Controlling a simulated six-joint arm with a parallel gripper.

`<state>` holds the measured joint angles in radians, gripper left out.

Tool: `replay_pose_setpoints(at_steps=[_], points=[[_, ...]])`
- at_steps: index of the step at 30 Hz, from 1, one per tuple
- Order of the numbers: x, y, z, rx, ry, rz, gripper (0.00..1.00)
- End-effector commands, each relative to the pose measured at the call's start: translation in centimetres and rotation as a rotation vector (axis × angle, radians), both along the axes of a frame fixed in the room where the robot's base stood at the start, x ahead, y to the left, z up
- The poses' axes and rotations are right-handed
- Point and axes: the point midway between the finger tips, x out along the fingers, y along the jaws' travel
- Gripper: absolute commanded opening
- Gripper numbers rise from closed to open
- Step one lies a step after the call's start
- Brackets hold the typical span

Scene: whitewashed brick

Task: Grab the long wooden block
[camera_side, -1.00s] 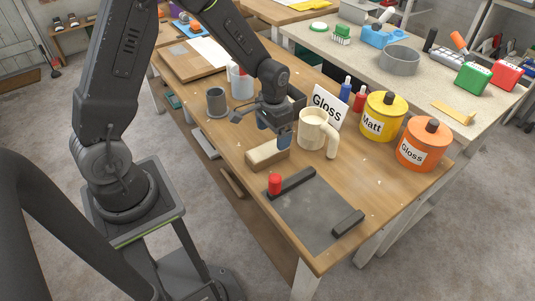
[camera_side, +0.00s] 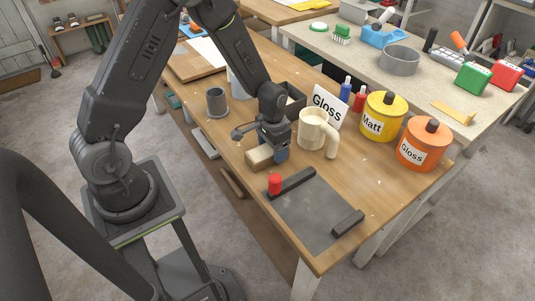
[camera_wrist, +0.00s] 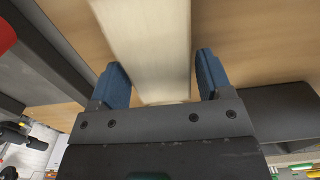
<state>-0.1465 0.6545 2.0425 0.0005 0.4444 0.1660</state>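The long wooden block (camera_side: 259,157) lies on the wooden workbench between the cream mug and the grey plate. In the wrist view the pale block (camera_wrist: 148,45) runs between the two blue fingers. My gripper (camera_side: 268,151) is down at the block in the side view, and its body hides part of the block. In the wrist view my gripper (camera_wrist: 160,76) is open, with one finger on each side of the block and a gap visible at both sides.
A cream mug (camera_side: 312,130) stands close to the right of my gripper, in front of a "Gloss" sign (camera_side: 328,104). A grey plate (camera_side: 315,214) with dark bars and a red cylinder (camera_side: 274,184) is nearer the camera. Yellow (camera_side: 382,118) and orange (camera_side: 422,147) cans stand right.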

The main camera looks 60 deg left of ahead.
Motion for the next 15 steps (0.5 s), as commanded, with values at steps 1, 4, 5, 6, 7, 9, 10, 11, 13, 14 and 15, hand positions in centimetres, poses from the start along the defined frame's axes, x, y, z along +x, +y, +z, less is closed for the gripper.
replay_pose_setpoints(at_steps=[1,4,5,6,7,9,10,11,13,14,15], points=[[0.00,0.00,0.01,0.000,0.000,0.000,0.67],[0.00,0.00,0.02,0.000,0.000,0.000,0.58],[0.00,0.00,0.02,0.000,0.000,0.000,0.55],[0.00,0.00,0.02,0.000,0.000,0.000,0.51],[0.00,0.00,0.02,0.000,0.000,0.000,0.48],[0.00,0.00,0.03,0.000,0.000,0.000,0.41],[0.00,0.00,0.03,0.000,0.000,0.000,0.39],[0.00,0.00,0.03,0.000,0.000,0.000,0.36],[0.02,0.00,0.05,0.000,-0.001,0.000,0.32],[0.02,0.00,0.05,0.000,-0.001,0.000,0.32],[0.02,0.00,0.05,0.000,-0.001,0.000,0.32]])
